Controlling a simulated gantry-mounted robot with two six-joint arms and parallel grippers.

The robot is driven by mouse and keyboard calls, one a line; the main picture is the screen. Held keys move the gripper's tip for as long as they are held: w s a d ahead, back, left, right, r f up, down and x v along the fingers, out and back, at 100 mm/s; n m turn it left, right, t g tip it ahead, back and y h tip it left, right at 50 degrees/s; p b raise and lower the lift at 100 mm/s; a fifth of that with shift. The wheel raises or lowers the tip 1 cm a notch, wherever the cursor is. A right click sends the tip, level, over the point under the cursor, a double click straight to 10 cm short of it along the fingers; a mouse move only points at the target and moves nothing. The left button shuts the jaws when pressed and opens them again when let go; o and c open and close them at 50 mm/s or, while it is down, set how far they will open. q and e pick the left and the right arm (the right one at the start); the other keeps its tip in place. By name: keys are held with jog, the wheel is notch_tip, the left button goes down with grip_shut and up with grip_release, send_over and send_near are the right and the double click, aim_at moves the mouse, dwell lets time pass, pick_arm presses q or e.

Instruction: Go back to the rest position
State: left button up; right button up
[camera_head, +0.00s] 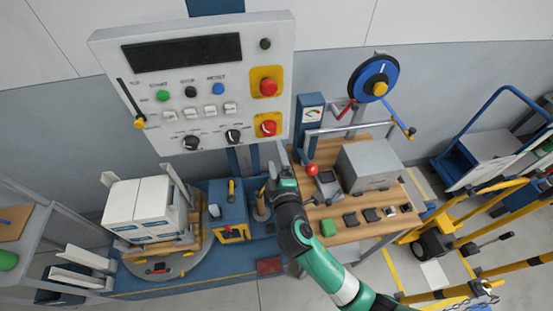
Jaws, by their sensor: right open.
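My right arm, green, white and black, reaches in from the lower right. My right gripper (277,163) is open and points away from me, below the lower right corner of the control panel (215,105). Nothing shows between its fingers. It overlaps the left end of the wooden workbench (345,233) in the picture; I cannot tell how far it is from the panel. My left gripper is not in view.
A pallet with white boxes (145,205) stands on a turntable at left. A blue-wheeled crank (375,82) rises behind the bench, which holds a grey box (370,165) and small blocks. Yellow-black rails (475,240) and a blue cart (490,145) stand at right.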

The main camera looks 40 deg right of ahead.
jog(key=shift+s+a+r, duration=0.1)
jog(key=shift+s+a, duration=0.25)
jog(key=shift+s, duration=0.25)
notch_tip(320, 180, up, 29)
jog(key=w+a+m+t, duration=0.2)
jog(key=m+t, duration=0.4)
jog(key=s+a+r+m+t+y, duration=0.1)
jog(key=s+a+r+t+y, duration=0.4)
jog(key=r, duration=0.4)
jog(key=s+a+r+t+y, duration=0.3)
jog(key=s+a+r+y, duration=0.15)
jog(key=s+r, duration=0.4)
notch_tip(320, 180, up, 18)
jog(key=w+y+p, duration=0.1)
jog(key=y+p, duration=0.1)
jog(key=p, duration=1.5)
jog(key=shift+w+a+r+g, duration=0.15)
jog(key=shift+w+a+g, duration=0.15)
jog(key=shift+w, duration=0.1)
